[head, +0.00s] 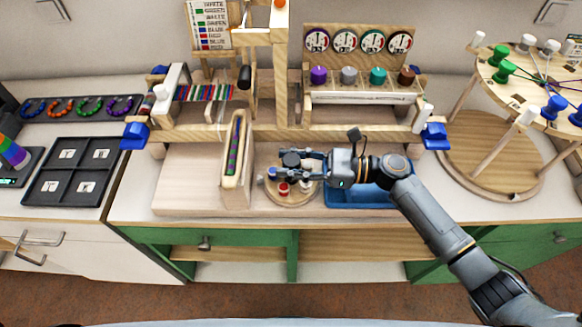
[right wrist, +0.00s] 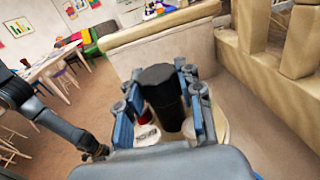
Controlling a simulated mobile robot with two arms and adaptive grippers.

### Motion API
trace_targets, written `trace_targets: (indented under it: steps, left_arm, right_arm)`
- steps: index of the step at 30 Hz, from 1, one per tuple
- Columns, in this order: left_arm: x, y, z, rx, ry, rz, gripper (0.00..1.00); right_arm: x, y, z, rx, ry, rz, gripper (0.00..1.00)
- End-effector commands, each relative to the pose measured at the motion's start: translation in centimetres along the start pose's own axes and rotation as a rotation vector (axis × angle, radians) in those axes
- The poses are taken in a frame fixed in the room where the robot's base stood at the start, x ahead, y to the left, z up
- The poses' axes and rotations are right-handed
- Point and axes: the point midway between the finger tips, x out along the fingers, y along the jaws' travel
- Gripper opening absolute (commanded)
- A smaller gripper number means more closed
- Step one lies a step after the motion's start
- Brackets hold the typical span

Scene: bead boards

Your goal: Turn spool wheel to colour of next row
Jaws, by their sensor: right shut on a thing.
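The spool wheel (head: 291,201) is a round wooden disc on the bench, with a black knob (head: 291,158) standing over it. A red spool (head: 283,188) is at its front, a blue spool (head: 271,174) at its left and a pale spool (head: 305,187) at front right. My right gripper (head: 299,164) reaches in from the right and is shut on the black knob. The knob also shows between the fingers in the right wrist view (right wrist: 161,92). The gripper hides the wheel's back right part. My left gripper is not in view.
A row card (head: 208,25) with colour words stands above a striped bead strip (head: 203,93). A wooden holder (head: 236,160) stands close left of the wheel. A blue tray (head: 345,199) lies right, partly under my arm. Dials and coloured knobs line the back.

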Motion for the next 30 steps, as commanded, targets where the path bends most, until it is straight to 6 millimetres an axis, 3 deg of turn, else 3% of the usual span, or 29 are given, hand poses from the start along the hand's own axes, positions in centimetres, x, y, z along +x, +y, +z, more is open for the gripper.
trace_targets:
  steps: [6,23,24,27,30]
  left_arm:
    - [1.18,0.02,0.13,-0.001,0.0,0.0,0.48]
    - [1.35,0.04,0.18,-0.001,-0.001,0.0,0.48]
    - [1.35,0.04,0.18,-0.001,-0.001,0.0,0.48]
    - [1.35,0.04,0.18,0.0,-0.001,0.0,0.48]
    - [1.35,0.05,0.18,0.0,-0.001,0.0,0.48]
  right_arm:
    - [0.02,-0.09,-0.11,0.0,-0.001,0.072,0.04]
    - [0.05,-0.01,0.1,-0.001,-0.002,0.1,0.04]
    - [0.05,-0.01,0.11,-0.001,-0.002,0.1,0.42]
    - [0.05,0.0,0.1,-0.001,-0.002,0.1,0.6]
    - [0.05,0.0,0.08,-0.001,-0.002,0.1,0.6]
